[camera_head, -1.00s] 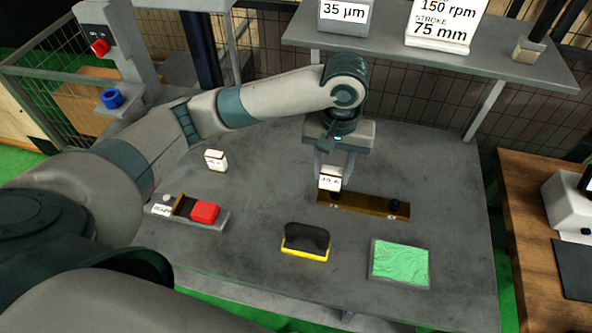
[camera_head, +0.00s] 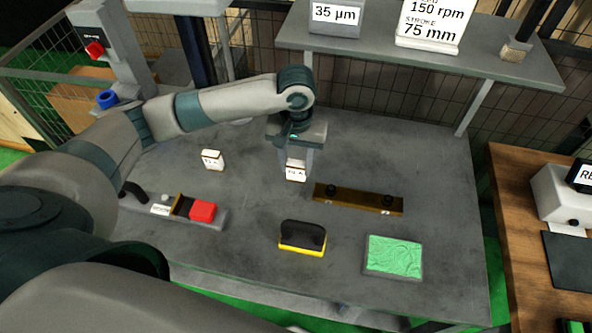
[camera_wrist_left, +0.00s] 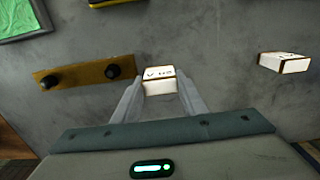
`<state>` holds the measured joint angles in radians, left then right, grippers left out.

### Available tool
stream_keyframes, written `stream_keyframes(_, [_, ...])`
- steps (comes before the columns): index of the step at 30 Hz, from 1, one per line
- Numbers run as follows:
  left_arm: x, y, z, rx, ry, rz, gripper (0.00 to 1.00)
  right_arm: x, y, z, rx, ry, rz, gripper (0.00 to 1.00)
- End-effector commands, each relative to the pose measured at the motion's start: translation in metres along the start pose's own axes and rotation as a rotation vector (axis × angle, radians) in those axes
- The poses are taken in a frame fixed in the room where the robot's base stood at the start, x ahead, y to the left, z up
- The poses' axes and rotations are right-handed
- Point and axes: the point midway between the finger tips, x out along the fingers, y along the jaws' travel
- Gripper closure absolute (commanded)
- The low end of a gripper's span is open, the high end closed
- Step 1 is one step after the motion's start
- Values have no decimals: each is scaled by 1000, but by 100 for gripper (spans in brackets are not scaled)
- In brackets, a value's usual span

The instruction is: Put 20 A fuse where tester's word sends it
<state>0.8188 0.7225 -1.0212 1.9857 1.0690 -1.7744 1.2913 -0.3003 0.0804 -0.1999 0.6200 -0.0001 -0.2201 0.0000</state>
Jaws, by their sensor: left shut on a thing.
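My left gripper (camera_head: 297,158) is shut on a white fuse with brown edges (camera_head: 296,172); its label looks like 20 A. It also shows between the fingers in the left wrist view (camera_wrist_left: 159,80). It is left of a brown bar with two black posts (camera_head: 357,199), apart from it. A second white fuse (camera_head: 212,160) stands on the table to the left; its label is too small to read surely. A grey device with a red block (camera_head: 203,211) and a small white label (camera_head: 160,210) lies at the front left; its word is unreadable. My right gripper is not in view.
A black and yellow block (camera_head: 303,238) and a green pad (camera_head: 394,255) lie at the table's front. A shelf (camera_head: 420,58) with signs runs along the back. A wooden desk (camera_head: 512,215) stands right. The table between the two fuses is clear.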

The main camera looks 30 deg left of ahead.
Motion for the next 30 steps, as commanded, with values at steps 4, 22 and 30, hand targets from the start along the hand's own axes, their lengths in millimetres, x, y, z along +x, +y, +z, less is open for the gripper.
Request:
stream_keyframes(4, [15,-1,1,0,-3,-2,90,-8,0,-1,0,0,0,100])
stream_keyframes(22, [38,0,1,1,-1,-1,90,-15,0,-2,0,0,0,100])
stream_keyframes(30, [38,0,1,1,0,-1,43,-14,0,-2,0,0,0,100])
